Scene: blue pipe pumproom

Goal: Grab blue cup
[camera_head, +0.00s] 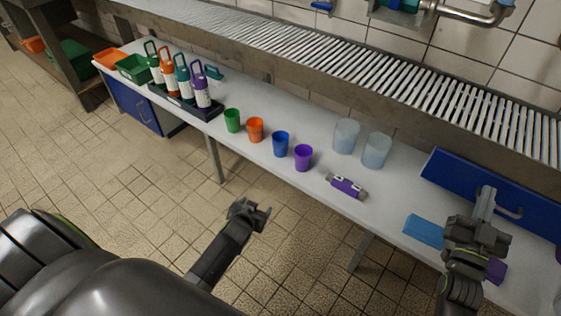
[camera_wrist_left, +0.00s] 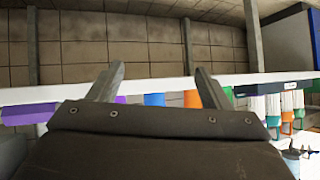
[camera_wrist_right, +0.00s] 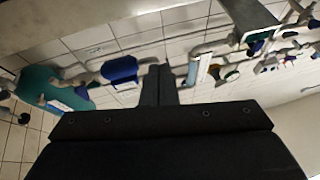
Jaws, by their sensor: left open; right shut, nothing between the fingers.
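The blue cup (camera_head: 281,143) stands upright on the white counter, between an orange cup (camera_head: 255,130) and a purple cup (camera_head: 303,157). A green cup (camera_head: 232,120) stands left of the orange one. My left gripper (camera_head: 251,209) is open and empty, in front of the counter's front edge and apart from the cups. In the left wrist view the blue cup (camera_wrist_left: 154,100) shows between the two fingers, beyond them and partly hidden by the gripper body. My right gripper (camera_head: 486,199) is shut and empty at the counter's right end, its fingers pointing up.
Two clear cups (camera_head: 346,136) stand behind the purple cup. A purple-labelled item (camera_head: 347,186) lies to the right, with a blue block (camera_head: 424,230) beyond it. A rack of bottles (camera_head: 187,105) stands left. A slatted shelf (camera_head: 330,52) runs above the counter's back.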

